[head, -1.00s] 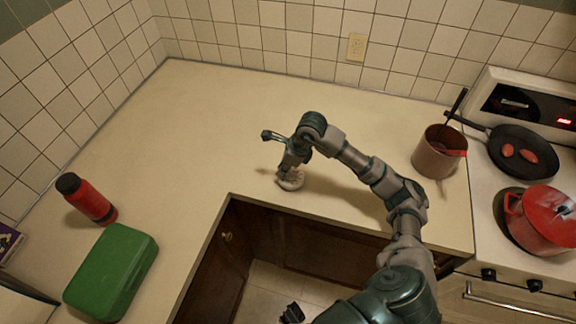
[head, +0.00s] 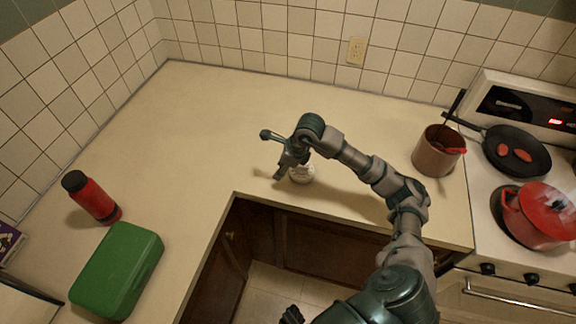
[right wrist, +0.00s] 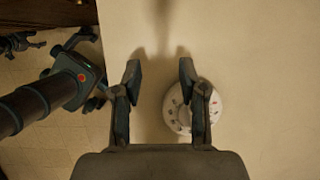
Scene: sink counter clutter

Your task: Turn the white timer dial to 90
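The white timer dial (head: 302,174) lies on the beige counter near its inner front edge, partly covered by my right gripper in the head view. In the right wrist view the round timer dial (right wrist: 174,112) shows small dark and red marks around its face, too small to read. My right gripper (head: 281,168) is just left of the dial in the head view. Its two fingers (right wrist: 160,72) are spread, with bare counter between their tips. The right-hand finger overlaps the dial in the picture; I cannot tell whether it touches.
A red bottle (head: 93,198) and a green box (head: 117,271) are on the left counter. A brown pot (head: 438,152) stands right of my arm. The stove holds a black pan (head: 517,165) and red pot (head: 545,222).

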